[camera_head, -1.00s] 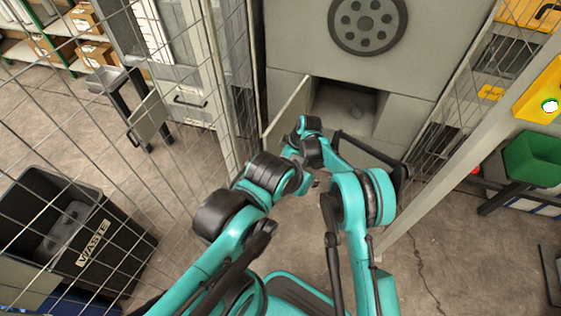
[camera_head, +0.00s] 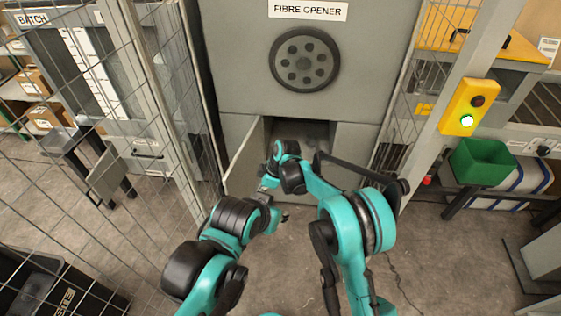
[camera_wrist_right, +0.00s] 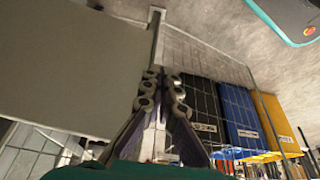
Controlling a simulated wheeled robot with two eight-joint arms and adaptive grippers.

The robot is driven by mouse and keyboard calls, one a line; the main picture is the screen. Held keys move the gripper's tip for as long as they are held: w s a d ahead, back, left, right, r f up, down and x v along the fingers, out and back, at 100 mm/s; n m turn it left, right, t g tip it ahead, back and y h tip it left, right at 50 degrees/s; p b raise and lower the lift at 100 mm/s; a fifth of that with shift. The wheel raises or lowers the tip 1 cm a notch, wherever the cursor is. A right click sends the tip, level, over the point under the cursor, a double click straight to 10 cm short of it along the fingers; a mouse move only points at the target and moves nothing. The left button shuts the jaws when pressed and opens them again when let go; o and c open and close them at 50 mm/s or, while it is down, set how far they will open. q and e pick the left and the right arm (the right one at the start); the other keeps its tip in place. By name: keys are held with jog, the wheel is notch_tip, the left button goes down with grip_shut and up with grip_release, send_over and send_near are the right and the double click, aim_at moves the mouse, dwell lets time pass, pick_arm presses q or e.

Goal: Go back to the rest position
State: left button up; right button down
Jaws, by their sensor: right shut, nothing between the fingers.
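My right gripper (camera_wrist_right: 164,82) shows in the right wrist view with its two dark fingers close together, shut and empty. In the head view my right arm reaches forward to the front of the fibre opener, by its open hatch door; its gripper is hard to make out behind the arm links. My left arm comes in from the lower left and bends up beside the right one. The left gripper (camera_head: 283,215) shows only as a small dark tip past its wrist, too small to tell its opening. The fibre opener (camera_head: 237,60) is a grey cabinet with a round vent.
The grey hatch door (camera_head: 243,160) stands open left of the dark opening (camera_head: 310,132). Wire mesh fencing (camera_head: 80,190) runs along the left, and a post with a yellow button box (camera_head: 468,106) stands right. A green bin (camera_head: 482,162) is beyond it. Bare floor lies right of my arms.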

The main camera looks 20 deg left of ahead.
jog(key=shift+d, duration=0.1)
jog(key=d+r+m+t, duration=0.2)
jog(key=d+r+m, duration=0.3)
jog(key=d+r, duration=0.65)
jog(key=d+r+m+t, duration=0.2)
jog(key=d+r+m, duration=0.45)
jog(key=d, duration=0.75)
jog(key=s+d+r+m+t+h, duration=0.1)
jog(key=s+d+m+t+h, duration=0.1)
jog(key=s+d+m, duration=0.3)
jog(key=s+d+r+m+t+h, duration=0.1)
jog(key=s+d+m, duration=0.4)
jog(key=s+d, duration=0.6)
jog(key=d+t+h, duration=0.1)
jog(key=d, duration=0.5)
jog(key=shift+s+d+r, duration=0.15)
jog(key=shift+d+r, duration=0.2)
jog(key=shift+d, duration=0.05)
